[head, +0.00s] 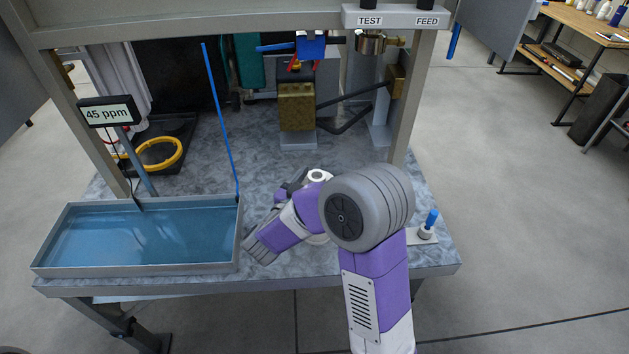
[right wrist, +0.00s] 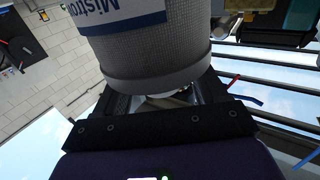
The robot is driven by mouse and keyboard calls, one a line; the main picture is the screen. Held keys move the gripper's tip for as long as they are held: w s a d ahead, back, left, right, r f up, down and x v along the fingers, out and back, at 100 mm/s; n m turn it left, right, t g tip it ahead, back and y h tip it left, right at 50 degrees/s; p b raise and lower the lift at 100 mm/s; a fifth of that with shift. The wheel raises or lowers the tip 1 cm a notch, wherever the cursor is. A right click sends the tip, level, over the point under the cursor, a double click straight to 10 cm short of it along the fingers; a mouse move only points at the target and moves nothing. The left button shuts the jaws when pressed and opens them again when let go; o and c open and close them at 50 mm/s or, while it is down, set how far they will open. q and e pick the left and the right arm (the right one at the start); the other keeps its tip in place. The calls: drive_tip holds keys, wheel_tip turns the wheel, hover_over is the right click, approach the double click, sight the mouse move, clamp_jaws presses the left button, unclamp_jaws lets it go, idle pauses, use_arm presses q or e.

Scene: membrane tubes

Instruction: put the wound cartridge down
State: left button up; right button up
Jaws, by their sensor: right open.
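The wound cartridge (right wrist: 150,45) is a pale woven cylinder with a blue and white label and a smooth collar. It fills the top middle of the right wrist view, between the dark fingers of my right gripper (right wrist: 165,100). In the head view a white round top with a dark hole, seemingly the cartridge (head: 318,175), shows just behind my right arm. My right gripper (head: 300,187) is open around or close beside it. My arm hides most of the cartridge, so I cannot tell whether its base touches the bench. My left gripper is not in view.
A water tray (head: 240,235) fills the bench's left, with a 45 ppm display (head: 108,112) and a blue rod (head: 220,120). A brass block (head: 297,107) stands behind. A blue-topped fitting (head: 428,228) sits at right. Bare bench (head: 220,165) lies behind the tray.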

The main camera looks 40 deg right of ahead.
drive_tip(key=p+v, duration=0.1)
drive_tip(key=v, duration=1.1)
